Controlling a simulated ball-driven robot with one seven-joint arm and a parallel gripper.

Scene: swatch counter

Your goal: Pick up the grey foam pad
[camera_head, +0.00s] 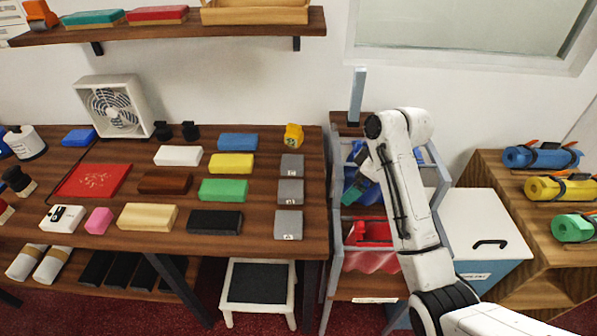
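Three grey blocks stand in a column at the right end of the wooden counter: a back one (291,165), a middle one (290,192) and a front one (288,225). They look alike, with small pale labels on their front faces, and I cannot tell by look which is the foam pad. The front one is the largest in view. Nothing covers them. My white arm rises at the right, clear of the counter, and bends at its top in front of a rack.
On the counter (258,238), green (223,190), black (215,222) and yellow (231,163) blocks stand left of the grey ones. A yellow tape dispenser (293,136) stands behind them. A grey-blue rack with bins (334,215) stands right of the counter. A stool (258,290) is below.

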